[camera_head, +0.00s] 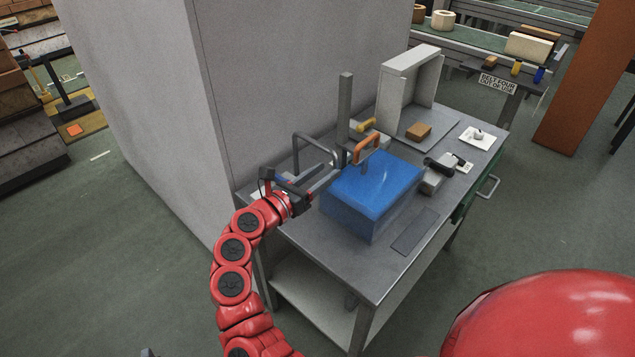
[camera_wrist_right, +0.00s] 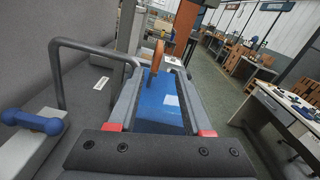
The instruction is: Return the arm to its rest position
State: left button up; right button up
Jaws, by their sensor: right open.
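My right arm is red and reaches up to the workbench (camera_head: 315,249) in the head view. Its gripper (camera_head: 322,182) is at the left side of the blue box (camera_head: 372,190), over the bench. In the right wrist view the gripper (camera_wrist_right: 160,76) has its two fingers apart. The blue box (camera_wrist_right: 160,104) shows between and beyond them, with nothing seen clamped. The orange handle (camera_head: 367,148) stands at the box's far left edge; it also shows in the wrist view (camera_wrist_right: 158,56). Whether the fingers touch the box I cannot tell. My left gripper is not in view.
A grey bent bar (camera_head: 316,139) and an upright post (camera_head: 344,108) stand close behind the gripper. A large grey wall (camera_head: 150,90) is at the left. A frame (camera_head: 408,75), a brown block (camera_head: 418,131) and a white tile (camera_head: 477,138) are on the bench's back.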

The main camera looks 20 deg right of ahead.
jog(key=shift+v, duration=0.85)
